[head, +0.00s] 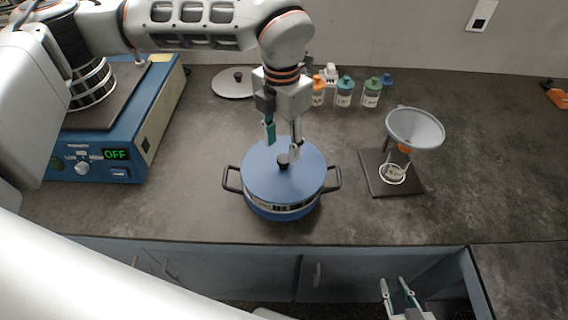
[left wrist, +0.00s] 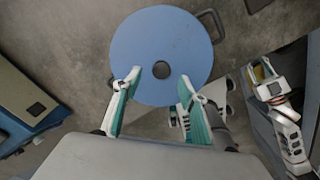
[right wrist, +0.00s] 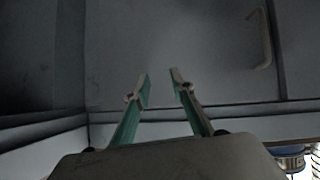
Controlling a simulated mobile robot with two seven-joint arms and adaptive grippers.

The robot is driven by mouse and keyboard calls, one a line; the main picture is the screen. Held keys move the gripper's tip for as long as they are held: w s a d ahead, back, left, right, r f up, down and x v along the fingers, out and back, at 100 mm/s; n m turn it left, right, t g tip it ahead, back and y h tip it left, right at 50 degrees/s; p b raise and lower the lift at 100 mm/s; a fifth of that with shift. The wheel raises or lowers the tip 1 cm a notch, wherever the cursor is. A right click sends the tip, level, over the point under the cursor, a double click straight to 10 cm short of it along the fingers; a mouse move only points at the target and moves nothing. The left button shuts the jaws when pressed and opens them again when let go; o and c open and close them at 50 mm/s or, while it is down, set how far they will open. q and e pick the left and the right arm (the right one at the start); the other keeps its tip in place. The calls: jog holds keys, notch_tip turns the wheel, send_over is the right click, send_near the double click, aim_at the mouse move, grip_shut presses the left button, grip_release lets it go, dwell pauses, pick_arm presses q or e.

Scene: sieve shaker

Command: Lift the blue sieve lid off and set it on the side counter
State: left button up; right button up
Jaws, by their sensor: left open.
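The blue sieve lid (head: 262,180) is a round disc with a dark knob (head: 284,163) at its middle. It lies flat on a sieve pan (head: 280,211) with two side handles, standing on the counter. The lid also shows in the left wrist view (left wrist: 160,30). My left gripper (head: 283,150) points down over the lid, open. In the left wrist view its fingertips (left wrist: 160,76) appear on either side of the knob; whether they touch it I cannot tell. My right gripper (head: 401,287) is open and empty, low in front of the counter's cabinets.
A blue shaker (head: 97,170) with an OFF display stands at the left. A grey round lid (head: 233,83) and several small bottles (head: 344,92) are at the back. A funnel on a stand (head: 415,128) stands to the right. The side counter (head: 525,275) at lower right is clear where visible.

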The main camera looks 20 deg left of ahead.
aim_at(284, 158)
pick_arm(q)
notch_tip(284, 158, down, 5)
jog(key=shift+d+r+p, duration=0.1)
jog(key=shift+d+p, duration=0.05)
jog(key=shift+p, duration=0.25)
grip_shut()
jog(key=shift+r, duration=0.1)
